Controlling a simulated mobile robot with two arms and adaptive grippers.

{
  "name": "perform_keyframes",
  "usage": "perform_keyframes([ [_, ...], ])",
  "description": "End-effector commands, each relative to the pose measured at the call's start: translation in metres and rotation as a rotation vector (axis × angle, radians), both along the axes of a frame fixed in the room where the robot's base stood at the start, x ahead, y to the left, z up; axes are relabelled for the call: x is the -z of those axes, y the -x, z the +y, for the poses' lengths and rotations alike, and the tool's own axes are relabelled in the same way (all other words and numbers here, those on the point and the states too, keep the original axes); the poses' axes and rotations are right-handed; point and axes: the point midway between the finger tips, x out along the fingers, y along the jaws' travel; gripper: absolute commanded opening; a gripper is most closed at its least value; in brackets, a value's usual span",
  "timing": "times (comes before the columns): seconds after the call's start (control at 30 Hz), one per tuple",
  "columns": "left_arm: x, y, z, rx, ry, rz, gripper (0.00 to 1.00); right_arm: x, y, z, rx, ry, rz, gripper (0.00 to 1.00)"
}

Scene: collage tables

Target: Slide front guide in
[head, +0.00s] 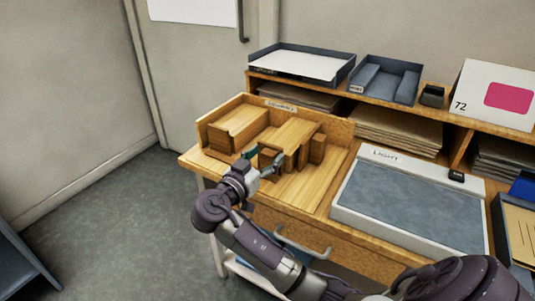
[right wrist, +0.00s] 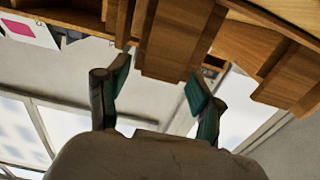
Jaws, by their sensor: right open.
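My right gripper (head: 262,161) is at the near side of a wooden bay with raised walls. A small upright wooden block (head: 268,157), which looks like the front guide, stands right by its fingers and is partly covered by them. In the right wrist view the gripper (right wrist: 157,82) is open, with its teal-padded fingers wide apart. A wooden block (right wrist: 178,42) shows between and beyond the fingertips. I cannot tell whether the fingers touch it. More wooden guide pieces (head: 317,148) stand just right of the gripper. My left gripper is not in view.
A larger wooden block (head: 238,132) fills the bay's left part. The bay floor (head: 300,186) is bare at the front. A light box (head: 410,205) lies to the right. A shelf with trays (head: 300,62) and stacked boards (head: 398,130) runs behind.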

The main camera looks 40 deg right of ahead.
Motion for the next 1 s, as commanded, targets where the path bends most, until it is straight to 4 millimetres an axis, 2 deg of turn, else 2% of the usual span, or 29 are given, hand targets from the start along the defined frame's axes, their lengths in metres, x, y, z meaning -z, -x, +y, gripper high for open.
perform_keyframes([
  [0.3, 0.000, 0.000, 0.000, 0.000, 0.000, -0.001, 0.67, 0.001, 0.025, 0.063, -0.003, -0.004, 0.001, 0.67],
  [0.5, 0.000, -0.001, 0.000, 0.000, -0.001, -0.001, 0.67, 0.000, 0.037, 0.089, -0.001, -0.001, 0.000, 0.67],
  [0.67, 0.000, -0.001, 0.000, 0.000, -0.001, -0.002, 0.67, 0.000, 0.040, 0.097, 0.001, 0.000, -0.001, 0.67],
  [1.0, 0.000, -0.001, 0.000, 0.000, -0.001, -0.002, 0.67, 0.000, 0.041, 0.097, 0.001, 0.000, -0.001, 0.67],
])
